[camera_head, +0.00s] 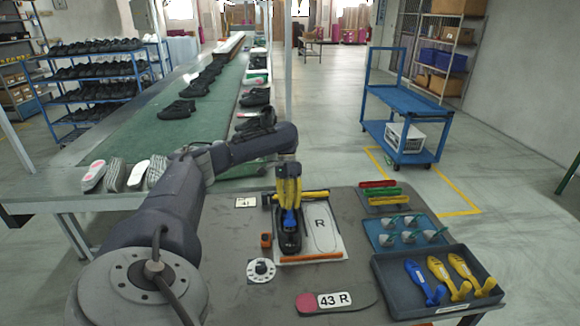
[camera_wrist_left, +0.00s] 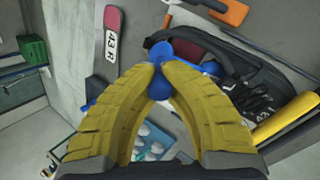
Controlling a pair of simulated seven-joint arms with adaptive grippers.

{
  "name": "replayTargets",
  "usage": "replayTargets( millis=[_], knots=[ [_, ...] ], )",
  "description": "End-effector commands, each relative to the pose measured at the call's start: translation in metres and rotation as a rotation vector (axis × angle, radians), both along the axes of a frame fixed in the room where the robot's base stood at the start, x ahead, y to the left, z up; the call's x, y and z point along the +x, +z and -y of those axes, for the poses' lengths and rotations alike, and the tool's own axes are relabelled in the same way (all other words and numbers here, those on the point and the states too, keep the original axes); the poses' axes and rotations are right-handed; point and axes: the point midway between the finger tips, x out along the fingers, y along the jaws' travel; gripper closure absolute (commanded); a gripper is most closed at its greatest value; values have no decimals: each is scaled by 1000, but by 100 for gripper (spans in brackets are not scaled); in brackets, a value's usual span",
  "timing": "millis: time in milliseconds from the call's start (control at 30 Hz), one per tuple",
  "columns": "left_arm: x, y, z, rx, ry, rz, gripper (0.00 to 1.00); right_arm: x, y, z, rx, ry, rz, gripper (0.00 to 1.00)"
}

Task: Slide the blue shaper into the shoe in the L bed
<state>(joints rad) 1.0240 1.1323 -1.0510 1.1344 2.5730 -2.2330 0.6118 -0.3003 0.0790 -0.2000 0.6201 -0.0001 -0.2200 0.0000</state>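My left gripper (camera_head: 290,207) points down over the black shoe (camera_head: 289,243), which lies in the left-hand bed beside the bed marked R. Its yellow fingers are shut on a blue shaper (camera_wrist_left: 160,84), seen between the fingertips in the left wrist view. Part of the shaper is hidden by the fingers. The shoe also shows in the left wrist view (camera_wrist_left: 250,82), with its opening and laces beside the fingertips. The shaper is at the shoe's opening; I cannot tell how deep it sits. My right gripper is not in view.
A dark tray (camera_head: 385,290) at the right holds another blue shaper (camera_head: 418,278) and two yellow ones. A blue mat with small parts (camera_head: 375,237) lies behind it. A 43 R tag (camera_head: 333,300) lies in front. A yellow bar (camera_head: 314,194) and orange bar (camera_head: 310,257) edge the bed.

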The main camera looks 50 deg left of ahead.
Motion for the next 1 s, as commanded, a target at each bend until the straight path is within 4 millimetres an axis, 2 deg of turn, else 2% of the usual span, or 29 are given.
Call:
replayTargets(
  millis=[600, 1000],
  knots=[
    [-4, -34, 5, 176, 0, 133, 100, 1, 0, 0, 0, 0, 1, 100],
    [-2, -50, 3, 256, 0, 196, 100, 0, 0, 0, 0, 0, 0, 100]
  ],
)
